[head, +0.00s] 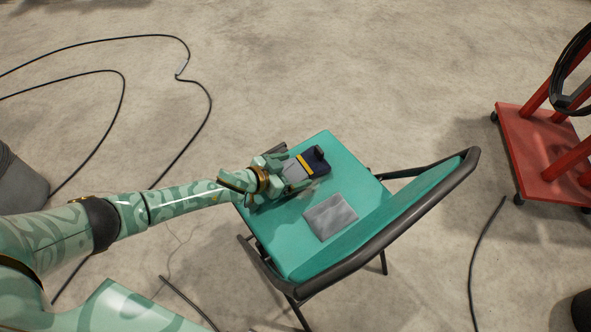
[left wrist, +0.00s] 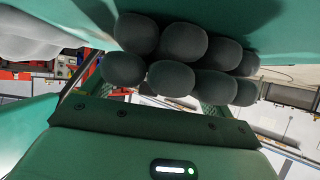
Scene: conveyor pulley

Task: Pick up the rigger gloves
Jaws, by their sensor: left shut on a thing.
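The rigger gloves (head: 316,162) are at the far part of the teal chair seat (head: 350,190), with a dark blue cuff, a yellow band and grey fingers. In the left wrist view, the rounded dark grey glove fingertips (left wrist: 172,78) fill the middle, close to the camera. My left gripper (head: 287,170) is shut on the gloves at their grey finger end and partly hides them. I cannot tell whether the gloves still touch the seat. My right gripper is not in view.
A flat grey cloth-like piece (head: 330,217) lies on the seat near the gloves. The chair's dark-framed backrest (head: 420,210) rises at the right. A red wheeled stand (head: 545,150) is at far right. Black cables (head: 211,105) cross the concrete floor. Open floor lies behind the chair.

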